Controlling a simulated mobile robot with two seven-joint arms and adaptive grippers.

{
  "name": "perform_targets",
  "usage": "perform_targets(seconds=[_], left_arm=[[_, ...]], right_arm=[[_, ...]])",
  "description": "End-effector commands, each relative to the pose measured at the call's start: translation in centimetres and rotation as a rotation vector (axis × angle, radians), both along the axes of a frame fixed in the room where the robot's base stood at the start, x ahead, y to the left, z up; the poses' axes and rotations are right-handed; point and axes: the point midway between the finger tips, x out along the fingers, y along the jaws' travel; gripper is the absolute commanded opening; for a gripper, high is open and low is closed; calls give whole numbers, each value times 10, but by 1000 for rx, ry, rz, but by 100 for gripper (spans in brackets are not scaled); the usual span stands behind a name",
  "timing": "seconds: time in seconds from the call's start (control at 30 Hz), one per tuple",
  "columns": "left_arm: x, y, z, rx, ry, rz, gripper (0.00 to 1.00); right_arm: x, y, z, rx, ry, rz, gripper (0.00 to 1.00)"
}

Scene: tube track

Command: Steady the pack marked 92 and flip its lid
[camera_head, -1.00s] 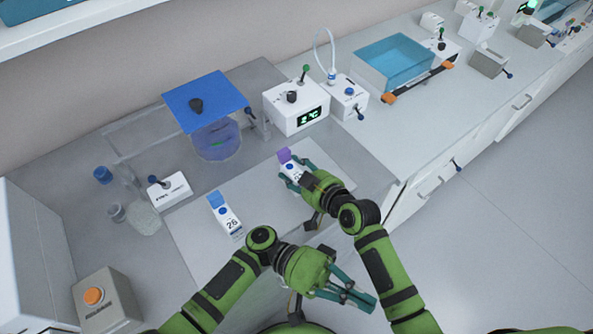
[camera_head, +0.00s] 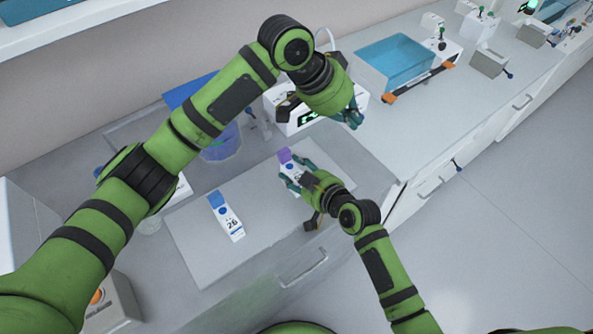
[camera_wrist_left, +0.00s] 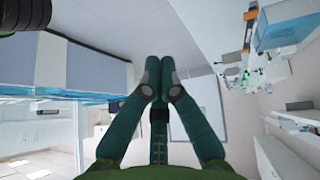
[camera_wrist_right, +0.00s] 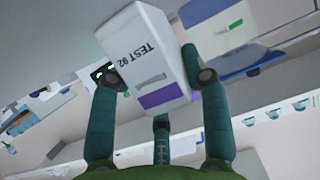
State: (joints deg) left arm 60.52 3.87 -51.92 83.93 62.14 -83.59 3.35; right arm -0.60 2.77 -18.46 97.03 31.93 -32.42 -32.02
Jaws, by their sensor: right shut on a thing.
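The pack marked 92 (camera_wrist_right: 152,48) is white, with "TEST 92" on its face and a purple lid (camera_wrist_right: 160,95). In the head view the purple lid (camera_head: 285,155) shows at the pack's far end; I cannot tell whether it is shut. My right gripper (camera_head: 297,176) is shut on this pack, one finger on each side, and hides part of its body. My left gripper (camera_head: 354,116) is up over the counter, behind and to the right of the pack and apart from it. In the left wrist view its fingertips (camera_wrist_left: 158,72) meet with nothing between them.
A similar white pack marked 26 (camera_head: 231,224) with a blue lid lies left on the grey mat (camera_head: 195,258). My left arm hides much of the left counter. A white box with a green display (camera_head: 310,118) is behind, and a blue water bath (camera_head: 395,62) is further right.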

Motion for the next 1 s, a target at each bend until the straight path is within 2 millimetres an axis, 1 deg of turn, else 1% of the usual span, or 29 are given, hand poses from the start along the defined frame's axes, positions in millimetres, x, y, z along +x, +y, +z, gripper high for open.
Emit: perform_targets(seconds=[0.03,0.07,0.1,0.2,0.3,0.4,0.57,0.9,1.0], left_arm=[[16,13,10,76,-85,9,0],[14,24,2,137,-81,10,0],[8,37,-9,201,-52,12,0],[-4,64,-25,320,0,28,0],[-11,84,-36,401,36,45,0],[-15,96,-42,448,57,56,0],[-17,101,-52,468,69,61,0],[-18,101,-93,464,71,59,0],[-17,100,-101,464,69,60,0]], right_arm=[[-1,-1,-2,-3,5,0,12],[-1,-1,-3,-3,5,0,12],[-1,-1,-3,-3,5,0,12],[-1,-1,-2,-3,5,0,12],[-1,-1,-2,-3,5,0,12],[-1,-1,-2,-3,5,1,12],[-1,0,-2,-2,6,1,12],[-1,0,-3,-2,6,1,12],[-1,0,-2,-2,6,1,12]])
